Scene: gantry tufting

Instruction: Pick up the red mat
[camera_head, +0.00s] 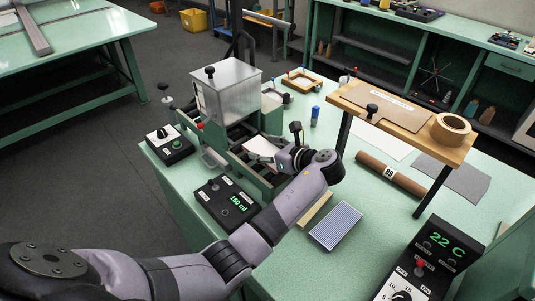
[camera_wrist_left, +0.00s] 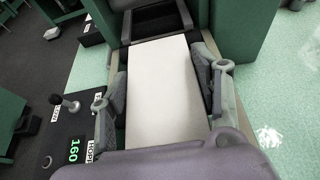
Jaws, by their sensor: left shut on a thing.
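I see no red mat in either view. My left gripper (camera_head: 272,151) reaches into the green-framed machine (camera_head: 268,186) on the green bench. Its two fingers are shut on the sides of a white slab (camera_wrist_left: 160,85), which fills the space between them in the left wrist view. In the head view the slab (camera_head: 258,146) shows only in part, behind the gripper. A grey mat (camera_head: 466,183) lies flat on the bench at the right. A blue-and-white ribbed pad (camera_head: 336,226) lies in front. My right gripper is not in view.
A wooden shelf (camera_head: 400,108) on dark legs carries a tape roll (camera_head: 452,127). Below it lies a brown tube (camera_head: 391,174). A metal box (camera_head: 228,88) tops the machine. Control boxes stand at the 160 ml display (camera_head: 225,201) and the 22 C display (camera_head: 428,262).

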